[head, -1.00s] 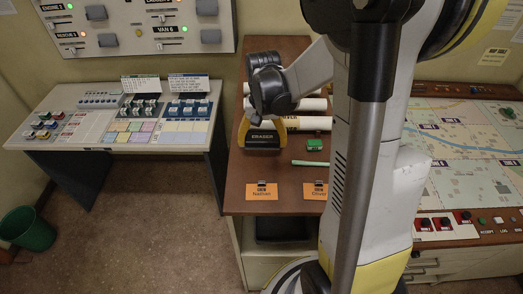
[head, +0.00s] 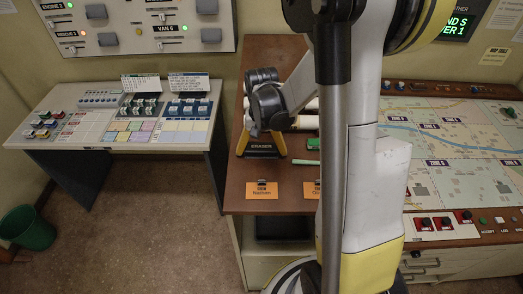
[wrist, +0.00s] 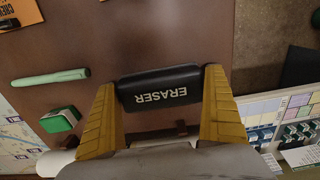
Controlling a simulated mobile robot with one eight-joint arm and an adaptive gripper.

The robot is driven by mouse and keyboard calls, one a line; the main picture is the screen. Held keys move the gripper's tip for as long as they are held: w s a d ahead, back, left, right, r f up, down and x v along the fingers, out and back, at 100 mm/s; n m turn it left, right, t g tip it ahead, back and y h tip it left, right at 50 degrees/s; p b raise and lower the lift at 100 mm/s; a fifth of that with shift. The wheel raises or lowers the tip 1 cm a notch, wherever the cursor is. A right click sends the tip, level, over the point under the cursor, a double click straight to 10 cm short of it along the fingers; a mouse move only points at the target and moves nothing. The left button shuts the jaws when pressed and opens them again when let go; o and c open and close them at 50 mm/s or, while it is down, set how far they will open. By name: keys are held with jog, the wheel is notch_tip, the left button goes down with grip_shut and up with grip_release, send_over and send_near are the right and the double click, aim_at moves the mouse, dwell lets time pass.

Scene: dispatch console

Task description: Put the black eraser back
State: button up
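The black eraser (head: 262,148), with ERASER in pale letters, is at the brown desk's left part in the head view. In the wrist view the eraser (wrist: 160,88) sits crosswise between the two yellow fingers of my gripper (wrist: 161,88). The fingers close on its two short ends, with no clear gap. In the head view my gripper (head: 262,146) reaches down from behind it. I cannot tell whether the eraser's underside touches the desk.
A light green pen (wrist: 50,77) and a green-and-white block (wrist: 60,119) lie beside the gripper. White rolls (head: 305,122) lie behind. Bare brown desk (wrist: 165,35) lies between eraser and cards.

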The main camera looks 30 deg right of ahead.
aim_at(262, 147)
notch_tip(262, 147, up, 12)
jog(key=p, duration=0.1)
jog(key=s+a+r+n+t, duration=0.3)
jog(key=s+a, duration=0.2)
jog(key=a, duration=0.1)
jog(key=s+a+r+n+t, duration=0.3)
jog(key=s+a+t, duration=0.1)
jog(key=a, duration=0.3)
jog(key=shift+s+a+r+n, duration=0.25)
jog(key=shift+s+n, duration=0.15)
jog(key=shift+s, duration=0.45)
jog(key=shift+d, duration=0.1)
